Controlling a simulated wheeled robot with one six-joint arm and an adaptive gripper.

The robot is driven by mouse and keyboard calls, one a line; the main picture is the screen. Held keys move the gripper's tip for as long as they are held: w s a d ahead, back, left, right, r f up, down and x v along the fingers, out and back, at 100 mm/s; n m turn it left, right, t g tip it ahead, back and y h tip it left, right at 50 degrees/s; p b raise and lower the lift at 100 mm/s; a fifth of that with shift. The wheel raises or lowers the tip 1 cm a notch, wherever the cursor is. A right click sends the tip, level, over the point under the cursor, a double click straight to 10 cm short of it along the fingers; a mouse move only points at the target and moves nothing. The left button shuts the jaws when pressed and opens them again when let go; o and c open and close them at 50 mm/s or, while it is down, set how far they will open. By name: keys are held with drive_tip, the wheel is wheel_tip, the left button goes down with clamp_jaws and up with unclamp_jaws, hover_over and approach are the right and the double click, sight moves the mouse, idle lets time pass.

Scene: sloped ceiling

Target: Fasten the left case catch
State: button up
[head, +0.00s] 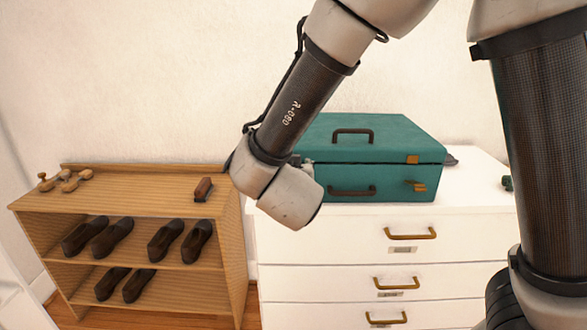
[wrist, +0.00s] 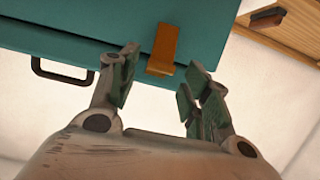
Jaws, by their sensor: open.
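A teal case (head: 385,137) lies closed on the white drawer unit. In the wrist view the case (wrist: 95,32) fills the upper left. The left case catch (wrist: 164,45), a brass-coloured strip with a wider end piece, is on it near its edge. My gripper (wrist: 160,78) is open and empty, its fingertips on either side of the catch's lower end. I cannot tell whether they touch it. In the head view my arm hides the left catch and my fingers. The right catch shows a brass plate (head: 413,159) on the lid and a lever (head: 416,186) sticking out below, apart.
The case has a dark front handle (head: 352,191) and another on top (head: 353,135). The white drawer unit (head: 340,245) has brass pulls. A wooden shoe shelf (head: 130,180) stands at the left, with a brush (head: 203,189) on top.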

drive_tip(key=v, duration=0.8)
drive_tip(key=shift+s, duration=0.1)
drive_tip(key=shift+c, duration=0.2)
